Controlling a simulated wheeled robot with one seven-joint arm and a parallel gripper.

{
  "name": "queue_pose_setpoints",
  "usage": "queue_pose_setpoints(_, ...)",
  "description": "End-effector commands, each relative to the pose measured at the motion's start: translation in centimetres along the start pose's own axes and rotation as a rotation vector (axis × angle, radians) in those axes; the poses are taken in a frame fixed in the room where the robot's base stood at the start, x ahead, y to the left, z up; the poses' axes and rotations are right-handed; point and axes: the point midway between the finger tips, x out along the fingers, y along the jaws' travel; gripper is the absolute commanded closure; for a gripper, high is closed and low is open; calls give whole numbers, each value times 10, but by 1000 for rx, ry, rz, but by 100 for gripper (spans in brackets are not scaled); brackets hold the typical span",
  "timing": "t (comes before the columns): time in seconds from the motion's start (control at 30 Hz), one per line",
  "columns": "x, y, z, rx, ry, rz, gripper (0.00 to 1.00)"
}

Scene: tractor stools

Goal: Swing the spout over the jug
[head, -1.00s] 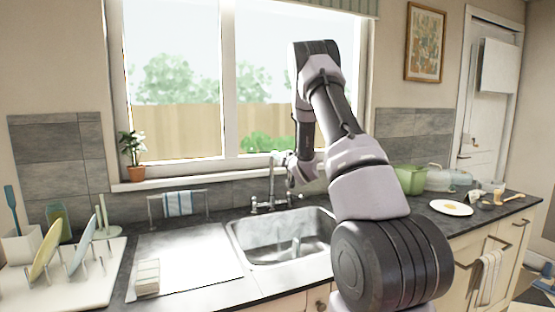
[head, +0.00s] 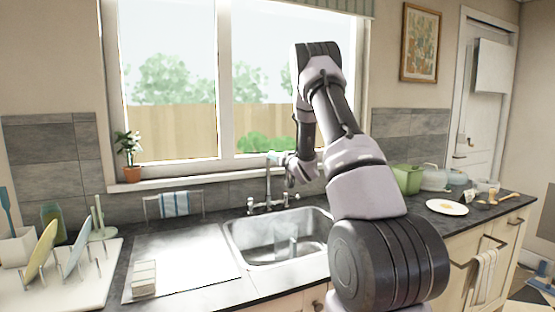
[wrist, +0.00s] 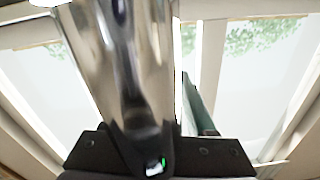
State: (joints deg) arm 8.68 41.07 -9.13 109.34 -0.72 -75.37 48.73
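The chrome tap (head: 268,188) stands at the back edge of the sink, with its spout at the top beside my gripper (head: 281,160). My gripper is small and partly hidden in the head view, close to the spout's right side. In the wrist view the shiny chrome spout (wrist: 130,70) fills the middle left, very close to my gripper (wrist: 150,120). A dark greenish finger-like part stands to its right. Whether the fingers close on the spout is not clear. A faint, clear upright shape, perhaps the jug (head: 293,245), is in the sink.
The steel sink (head: 245,240) has a drainer to its left. A dish rack (head: 60,275) with plates stands at far left. A towel rail (head: 175,205) and a potted plant (head: 131,155) are behind. A white plate (head: 447,207) lies on the right counter.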

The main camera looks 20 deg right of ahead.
Motion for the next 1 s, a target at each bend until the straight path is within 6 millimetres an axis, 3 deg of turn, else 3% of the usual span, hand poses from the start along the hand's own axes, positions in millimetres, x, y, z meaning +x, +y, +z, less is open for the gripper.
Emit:
queue_pose_setpoints(0.27,-7,1,-1,0,1,2,43)
queue_pose_setpoints(0.7,-88,1,0,1,0,2,43)
queue_pose_setpoints(1.0,-108,0,0,0,0,0,43)
